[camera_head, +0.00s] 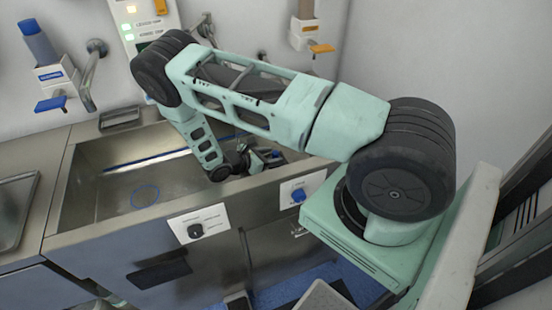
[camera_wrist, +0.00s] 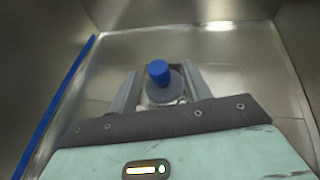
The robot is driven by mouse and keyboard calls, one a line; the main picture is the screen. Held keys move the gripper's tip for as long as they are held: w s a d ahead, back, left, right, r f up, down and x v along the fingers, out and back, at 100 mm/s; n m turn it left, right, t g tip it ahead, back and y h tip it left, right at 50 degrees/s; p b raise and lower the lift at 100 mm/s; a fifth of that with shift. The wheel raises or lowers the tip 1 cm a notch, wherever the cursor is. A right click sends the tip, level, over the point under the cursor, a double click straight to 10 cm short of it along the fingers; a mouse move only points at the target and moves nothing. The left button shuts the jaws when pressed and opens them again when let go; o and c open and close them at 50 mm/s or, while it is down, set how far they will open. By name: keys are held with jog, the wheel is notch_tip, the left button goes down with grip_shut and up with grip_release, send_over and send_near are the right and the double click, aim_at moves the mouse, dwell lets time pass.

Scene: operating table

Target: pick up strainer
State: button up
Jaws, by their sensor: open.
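The strainer appears in the wrist view as a grey round disc with an upright blue knob (camera_wrist: 158,72). It stands between the two fingers of my gripper (camera_wrist: 161,80), which are open on either side of it. Whether the fingers touch it cannot be told. In the head view my gripper (camera_head: 258,158) is low inside the right part of the metal sink (camera_head: 82,190). The strainer cannot be made out there, as the arm and gripper cover that area.
The sink walls stand close around my gripper. A blue strip (camera_wrist: 62,98) runs along one wall. A blue ring (camera_head: 145,196) marks the sink floor at left, which is otherwise clear. A tap (camera_head: 92,75) and wall dispensers (camera_head: 50,72) are behind.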

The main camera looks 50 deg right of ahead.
jog(key=shift+c, duration=0.2)
grip_shut()
